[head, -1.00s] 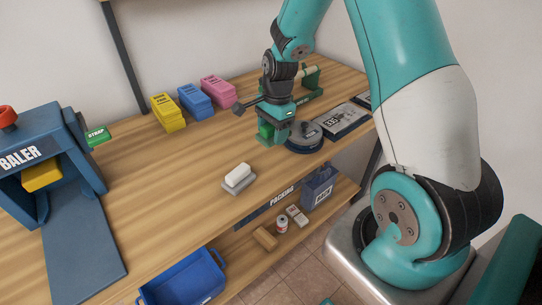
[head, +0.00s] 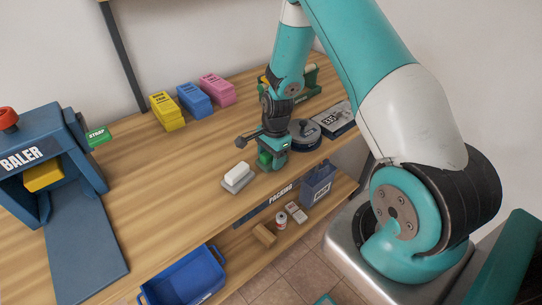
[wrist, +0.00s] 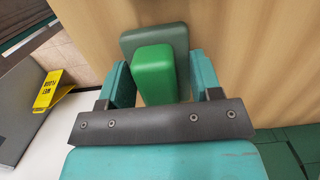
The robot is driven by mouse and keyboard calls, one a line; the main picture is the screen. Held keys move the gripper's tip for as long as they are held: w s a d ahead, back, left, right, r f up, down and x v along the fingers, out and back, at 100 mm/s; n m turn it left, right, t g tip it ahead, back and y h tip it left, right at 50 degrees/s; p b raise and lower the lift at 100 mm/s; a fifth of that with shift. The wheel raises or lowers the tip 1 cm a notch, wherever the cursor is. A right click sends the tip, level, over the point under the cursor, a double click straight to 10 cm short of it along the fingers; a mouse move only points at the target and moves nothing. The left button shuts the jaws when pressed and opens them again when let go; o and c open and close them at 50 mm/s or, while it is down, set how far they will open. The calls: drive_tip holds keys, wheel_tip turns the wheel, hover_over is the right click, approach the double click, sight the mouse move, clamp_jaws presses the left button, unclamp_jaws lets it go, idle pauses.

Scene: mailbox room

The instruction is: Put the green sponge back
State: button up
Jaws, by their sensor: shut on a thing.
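My gripper (head: 268,163) is shut on the green sponge (head: 264,158), close to the front edge of the wooden bench. In the wrist view the bright green sponge (wrist: 154,74) sits between the two teal fingers. A wider dark grey-green block (wrist: 155,37) shows just beyond it; I cannot tell whether it is part of the sponge or a separate thing. A white block on a grey base (head: 236,179) stands just left of my gripper in the head view. I cannot tell whether the sponge touches the bench top.
A round dark disc (head: 303,136) and a grey labelled case (head: 334,119) are right of my gripper. Yellow (head: 167,112), blue (head: 195,102) and pink (head: 217,89) blocks stand behind. The baler (head: 45,165) is at left. Open bench lies between. A blue bin (head: 185,280) is below.

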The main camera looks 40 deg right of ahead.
drive_tip(key=o, duration=1)
drive_tip(key=shift+c, duration=0.2)
drive_tip(key=r, duration=0.4)
drive_tip(key=d+r+b, duration=0.1)
drive_tip(key=r, duration=0.2)
drive_tip(key=r+b, duration=0.1)
drive_tip(key=r, duration=0.3)
drive_tip(key=shift+d+r, duration=0.15)
drive_tip(key=shift+r, duration=0.15)
drive_tip(key=s+a+r+n+y, duration=0.1)
drive_tip(key=s+a+r+n, duration=0.65)
drive_tip(key=a+n, duration=0.2)
drive_tip(key=s+a+r+n+y, duration=0.1)
drive_tip(key=s+a+r+n, duration=0.5)
drive_tip(key=a+r+n, duration=0.3)
drive_tip(key=s+a+n, duration=0.5)
drive_tip(key=s+n, duration=0.1)
drive_tip(key=s, duration=0.2)
drive_tip(key=shift+s+r+y, duration=0.4)
drive_tip(key=shift+r, duration=0.05)
